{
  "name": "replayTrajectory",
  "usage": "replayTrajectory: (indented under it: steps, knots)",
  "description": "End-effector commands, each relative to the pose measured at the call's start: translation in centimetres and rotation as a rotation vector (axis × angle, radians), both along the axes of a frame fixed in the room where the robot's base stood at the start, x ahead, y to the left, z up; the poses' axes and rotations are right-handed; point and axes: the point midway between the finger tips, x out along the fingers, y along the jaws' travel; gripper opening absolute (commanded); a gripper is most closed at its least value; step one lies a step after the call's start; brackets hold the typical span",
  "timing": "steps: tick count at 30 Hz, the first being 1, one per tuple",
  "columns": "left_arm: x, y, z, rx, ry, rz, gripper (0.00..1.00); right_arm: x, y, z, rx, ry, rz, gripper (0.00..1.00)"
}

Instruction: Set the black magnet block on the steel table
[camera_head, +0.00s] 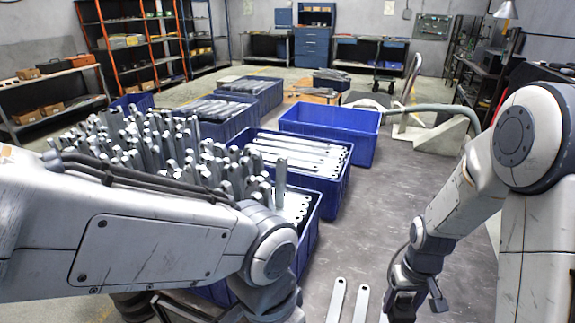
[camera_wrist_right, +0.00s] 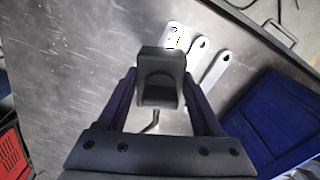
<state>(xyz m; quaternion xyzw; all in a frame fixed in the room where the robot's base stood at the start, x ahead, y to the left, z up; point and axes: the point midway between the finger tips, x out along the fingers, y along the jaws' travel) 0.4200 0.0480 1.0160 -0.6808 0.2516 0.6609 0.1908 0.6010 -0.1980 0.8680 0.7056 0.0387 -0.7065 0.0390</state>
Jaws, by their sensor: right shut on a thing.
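The black magnet block (camera_wrist_right: 161,68) is between the fingers of my right gripper (camera_wrist_right: 160,92) in the right wrist view. The gripper is shut on it, and the block has an arched hollow facing the camera. The steel table (camera_head: 392,205) is a grey, scuffed top, and it lies below the block in the right wrist view (camera_wrist_right: 70,65). In the head view my right gripper (camera_head: 416,298) points down over the table's near part. I cannot tell whether the block touches the table. My left arm crosses the lower left; its gripper is out of sight.
Flat galvanized brackets (camera_head: 336,301) lie on the table left of my right gripper; they also show beyond the block in the wrist view (camera_wrist_right: 214,70). An empty blue bin (camera_head: 330,136) and several bracket-filled bins (camera_head: 335,195) stand along the left. The table's middle is clear.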

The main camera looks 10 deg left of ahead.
Motion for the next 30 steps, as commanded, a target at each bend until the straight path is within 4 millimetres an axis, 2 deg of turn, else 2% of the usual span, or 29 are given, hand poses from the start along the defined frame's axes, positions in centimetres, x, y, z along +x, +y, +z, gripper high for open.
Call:
replayTrajectory:
  steps: [1, 9, 15, 21, 25, 30]
  knots:
    - [0.0, 0.0, -1.1, 0.0, 0.0, 0.0, 0.5, -0.3, -1.1, -0.4, 0.0, -0.005, 0.047, 0.0]
    - [0.0, 0.0, -5.1, 0.0, 0.0, 0.0, 0.5, -4.5, -6.8, -0.7, -0.003, -0.006, 0.495, 0.0]
    - [0.0, 0.0, -7.7, 0.0, 0.0, 0.0, 0.5, -8.5, -9.8, -1.1, -0.003, -0.004, 0.837, 0.0]
    - [0.0, 0.0, -9.3, 0.0, 0.0, 0.0, 0.5, -11.5, -11.2, -1.5, -0.003, -0.003, 1.093, 0.0]
    - [0.0, 0.0, -9.8, 0.0, 0.0, 0.0, 0.5, -12.6, -11.5, -1.5, -0.001, -0.002, 1.185, 0.0]
    - [0.0, 0.0, -9.8, 0.0, 0.0, 0.0, 0.5, -12.9, -11.6, -1.4, -0.001, -0.002, 1.225, 0.0]
